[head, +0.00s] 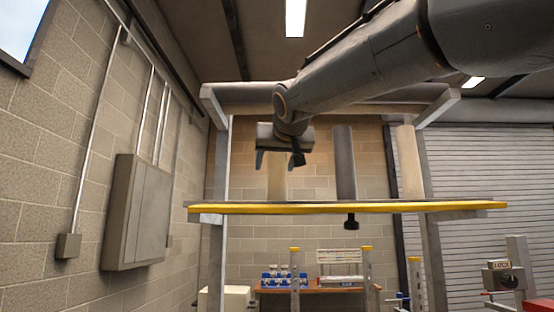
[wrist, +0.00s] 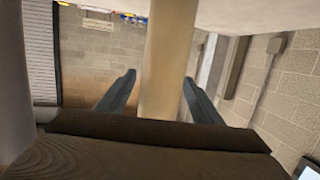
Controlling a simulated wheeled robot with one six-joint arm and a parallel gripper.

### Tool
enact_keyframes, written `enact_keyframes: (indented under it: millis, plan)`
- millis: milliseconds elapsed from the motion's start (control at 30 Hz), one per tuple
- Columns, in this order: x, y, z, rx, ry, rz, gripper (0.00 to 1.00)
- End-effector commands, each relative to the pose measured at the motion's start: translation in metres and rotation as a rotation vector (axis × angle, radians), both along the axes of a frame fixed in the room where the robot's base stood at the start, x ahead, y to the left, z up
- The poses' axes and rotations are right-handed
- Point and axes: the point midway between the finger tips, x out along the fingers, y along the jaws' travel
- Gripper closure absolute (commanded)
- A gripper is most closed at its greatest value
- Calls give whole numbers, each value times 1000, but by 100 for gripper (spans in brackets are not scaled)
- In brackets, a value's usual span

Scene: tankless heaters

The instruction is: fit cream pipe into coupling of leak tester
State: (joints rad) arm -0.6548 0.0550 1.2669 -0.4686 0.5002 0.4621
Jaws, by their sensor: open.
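A cream pipe (head: 277,182) stands upright at the left of a yellow-edged overhead rack. My gripper (head: 274,162) is at its upper part, with the fingers pointing down in the head view. In the wrist view the cream pipe (wrist: 168,60) runs between the two spread fingers of my gripper (wrist: 158,80), which are not closed on it. A second cream pipe (head: 409,162) stands at the right of the rack. I cannot clearly identify the leak tester or its coupling.
A dark grey pipe (head: 345,165) stands between the cream pipes, with a black end (head: 351,222) below the rack edge (head: 330,208). A grey wall cabinet (head: 137,215) is at left. A low bench (head: 320,289) and a grey device with a red part (head: 503,279) are below.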

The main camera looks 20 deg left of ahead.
Motion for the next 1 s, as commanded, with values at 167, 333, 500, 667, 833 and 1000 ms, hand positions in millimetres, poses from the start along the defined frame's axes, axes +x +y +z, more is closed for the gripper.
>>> enact_keyframes:
  millis: [167, 333, 500, 667, 833, 1000]
  plan:
    - [11, 5, -2, 1, 0, 0, 40]
    - [11, 5, -3, 1, 0, 1, 40]
    - [11, 5, -3, 1, 0, 1, 62]
    - [11, 5, -3, 1, 0, 1, 87]
    - [11, 5, -3, 1, 0, 1, 87]
    - [11, 5, 0, 1, 0, 0, 87]
